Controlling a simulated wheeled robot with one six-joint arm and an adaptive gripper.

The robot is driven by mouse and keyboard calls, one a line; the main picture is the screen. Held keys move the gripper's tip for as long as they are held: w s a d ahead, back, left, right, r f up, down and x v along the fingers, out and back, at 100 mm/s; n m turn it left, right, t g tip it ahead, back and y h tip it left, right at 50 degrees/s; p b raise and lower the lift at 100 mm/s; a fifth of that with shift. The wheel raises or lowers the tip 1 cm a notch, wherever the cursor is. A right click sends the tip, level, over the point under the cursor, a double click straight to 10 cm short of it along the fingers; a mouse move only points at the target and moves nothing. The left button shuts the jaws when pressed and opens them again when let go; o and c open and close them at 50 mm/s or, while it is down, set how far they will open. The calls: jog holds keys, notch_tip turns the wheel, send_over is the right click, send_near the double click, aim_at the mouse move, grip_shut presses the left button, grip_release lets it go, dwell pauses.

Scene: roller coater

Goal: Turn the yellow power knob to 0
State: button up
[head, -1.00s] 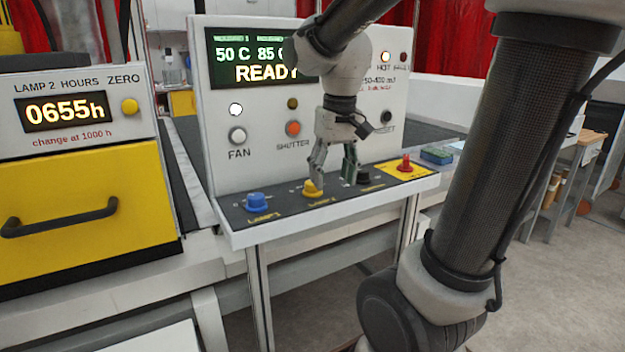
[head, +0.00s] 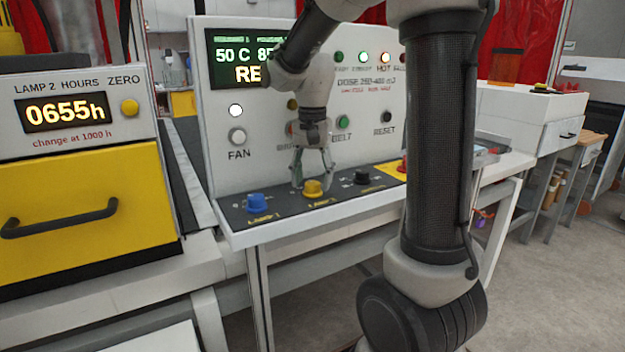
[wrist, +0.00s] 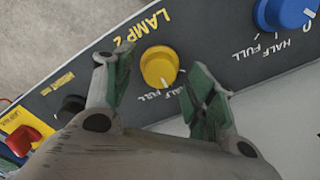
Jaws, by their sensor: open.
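The yellow knob (head: 313,189) labelled LAMP 2 stands on the dark sloping panel (head: 285,208), between a blue knob and a black knob. In the wrist view the yellow knob (wrist: 159,66) shows with HALF and FULL printed beside it; its exact setting is too small to tell. My gripper (head: 312,178) points down at the yellow knob with its fingers spread. In the wrist view my gripper (wrist: 160,88) has one green-padded finger on each side of the knob, with visible gaps. Nothing is held. The 0 mark of this knob is not readable.
The blue LAMP 1 knob (head: 258,203) is to the left and the black knob (head: 361,178) to the right. A red knob (wrist: 22,140) on a yellow plate is farther along. The upright white panel (head: 225,115) with buttons stands close behind my gripper.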

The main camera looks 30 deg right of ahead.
jog(key=shift+f, duration=0.45)
jog(key=c, duration=1.1)
jog(key=shift+o, duration=0.2)
jog(key=shift+n, duration=0.3)
jog(key=n, duration=0.4)
jog(key=shift+n, duration=2.1)
